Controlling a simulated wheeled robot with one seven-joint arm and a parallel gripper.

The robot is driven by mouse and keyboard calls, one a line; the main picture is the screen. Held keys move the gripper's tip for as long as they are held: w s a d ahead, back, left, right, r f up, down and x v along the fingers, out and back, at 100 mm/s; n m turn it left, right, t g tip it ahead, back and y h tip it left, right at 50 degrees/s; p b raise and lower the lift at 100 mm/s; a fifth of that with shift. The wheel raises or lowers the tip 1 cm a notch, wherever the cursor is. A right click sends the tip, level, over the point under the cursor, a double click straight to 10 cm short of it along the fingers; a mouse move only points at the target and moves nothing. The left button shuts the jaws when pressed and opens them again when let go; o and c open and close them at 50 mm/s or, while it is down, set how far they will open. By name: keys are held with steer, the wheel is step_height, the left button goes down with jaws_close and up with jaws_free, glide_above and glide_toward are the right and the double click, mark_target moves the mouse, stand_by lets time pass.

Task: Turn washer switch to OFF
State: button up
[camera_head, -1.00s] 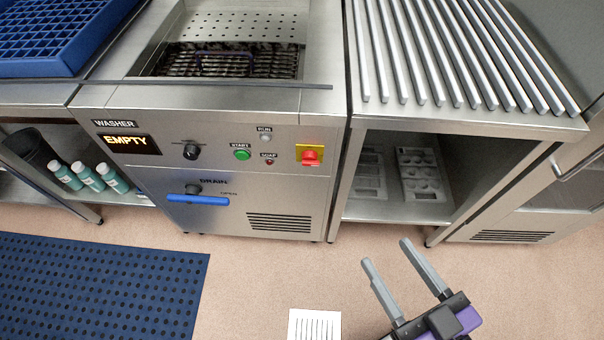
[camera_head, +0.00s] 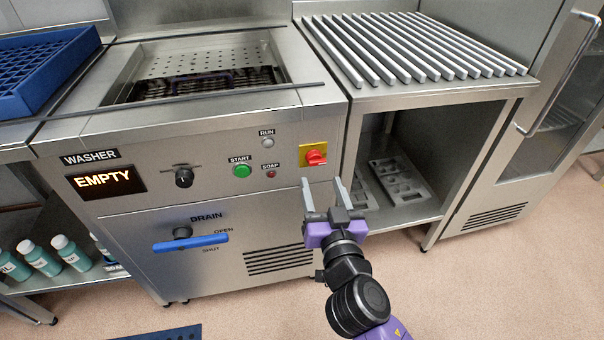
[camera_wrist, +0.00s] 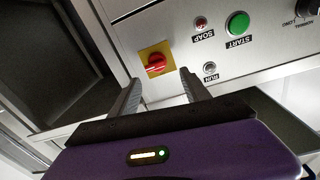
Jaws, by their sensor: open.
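The washer (camera_head: 130,240) has a steel front panel with a lit display reading EMPTY (camera_head: 103,180). Its switch is a red rotary knob (camera_head: 315,157) on a yellow plate (camera_head: 306,150), at the right of the panel; the knob looks turned at an angle. My gripper (camera_head: 322,192) is open and empty, below and in front of the switch, apart from it. In the wrist view the red knob (camera_wrist: 156,64) shows beyond and between the two fingers (camera_wrist: 162,92), upside down to the head view. No OFF marking is readable.
Left of the switch are a green START button (camera_head: 242,171), a RUN lamp (camera_head: 268,143), a small red SOAP button (camera_head: 271,174) and a black knob (camera_head: 184,178). A blue drain handle (camera_head: 190,243) sticks out lower. A slatted table (camera_head: 450,95) stands to the right.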

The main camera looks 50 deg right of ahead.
mark_target(315, 163)
steer(key=shift+m, duration=0.4)
steer(key=shift+p+x, duration=0.75)
steer(key=shift+x, duration=3.15)
steer(key=shift+s+d+f, duration=0.1)
steer(key=shift+d, duration=0.05)
steer(key=c, duration=1.2)
